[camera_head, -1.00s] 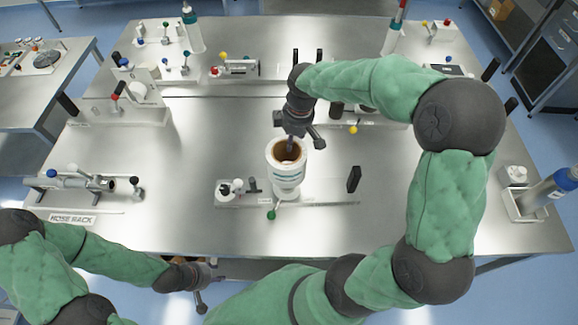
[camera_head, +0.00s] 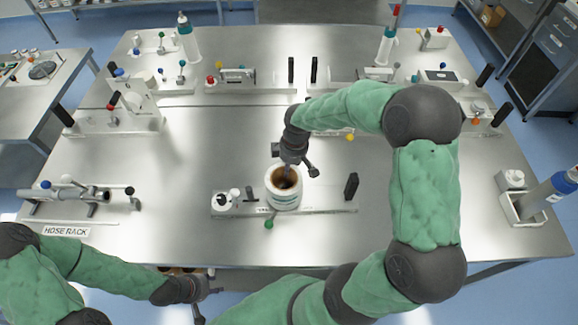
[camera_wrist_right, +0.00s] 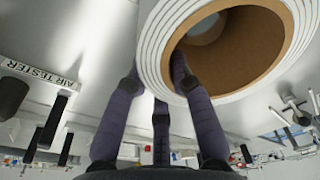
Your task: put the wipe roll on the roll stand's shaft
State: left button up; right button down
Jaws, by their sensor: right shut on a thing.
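The wipe roll (camera_head: 284,197) is a white cylinder with a brown core, its open end facing up at the table's front middle. In the right wrist view the roll (camera_wrist_right: 152,48) shows its layered rim and core. My right gripper (camera_head: 288,168) is shut on the roll's wall, with a finger inside the core. Its fingers also show in the wrist view (camera_wrist_right: 165,100). The roll is over or beside a low front fixture; I cannot tell whether it touches. I cannot tell which fixture is the roll stand. My left gripper (camera_head: 206,295) is empty, its fingers spread, at the front edge.
The front fixture carries white parts (camera_head: 226,200), a green knob (camera_head: 268,225) and a black upright (camera_head: 351,186). The hose rack (camera_head: 80,196) is at left, an upright-plate fixture (camera_head: 112,118) behind it. A bottle holder (camera_head: 522,207) stands at right.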

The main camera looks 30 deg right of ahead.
jog(key=c, duration=1.1)
grip_release()
jog(key=shift+f, duration=0.15)
jog(key=r, duration=0.8)
jog(key=s+d+r+p, duration=0.1)
jog(key=r, duration=0.3)
jog(key=shift+r, duration=0.15)
